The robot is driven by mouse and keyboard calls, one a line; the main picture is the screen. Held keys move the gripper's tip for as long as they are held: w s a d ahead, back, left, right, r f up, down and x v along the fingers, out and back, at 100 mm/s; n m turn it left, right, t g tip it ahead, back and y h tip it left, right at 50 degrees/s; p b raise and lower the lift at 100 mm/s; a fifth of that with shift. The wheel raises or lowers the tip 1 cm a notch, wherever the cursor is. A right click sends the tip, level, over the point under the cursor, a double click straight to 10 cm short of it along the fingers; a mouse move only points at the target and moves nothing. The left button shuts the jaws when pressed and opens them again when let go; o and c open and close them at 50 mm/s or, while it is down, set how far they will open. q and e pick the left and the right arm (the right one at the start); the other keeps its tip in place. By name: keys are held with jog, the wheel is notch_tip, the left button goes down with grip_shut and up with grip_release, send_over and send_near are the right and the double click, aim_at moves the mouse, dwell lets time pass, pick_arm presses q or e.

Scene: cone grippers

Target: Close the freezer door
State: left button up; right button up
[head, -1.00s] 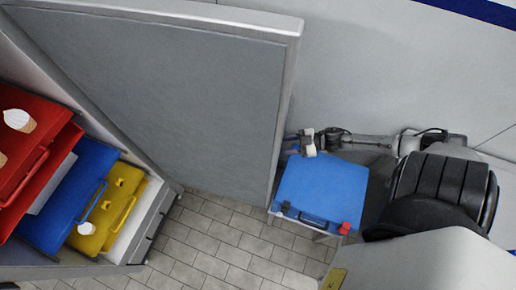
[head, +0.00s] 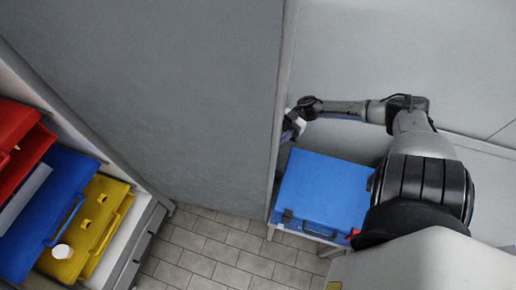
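The freezer door (head: 170,90) is a large grey panel that stands wide open across the upper left and middle of the head view. The freezer (head: 120,245) is at the left, its inside exposed. My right gripper (head: 292,125) is at the door's outer edge, on the side facing away from the freezer. It is close to the door, but I cannot tell whether it touches. Its fingers are small and partly hidden, so their opening is unclear. My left gripper is out of view.
Red (head: 18,140), blue (head: 50,210) and yellow (head: 92,225) cases lie in the freezer; a small white-topped item (head: 62,251) shows over the yellow one. A blue case (head: 322,195) rests on a stand right of the door. Tiled floor (head: 210,245) below is clear.

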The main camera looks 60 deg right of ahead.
jog(key=x, duration=0.9)
jog(key=shift+d, duration=0.1)
grip_shut()
dwell(0.4)
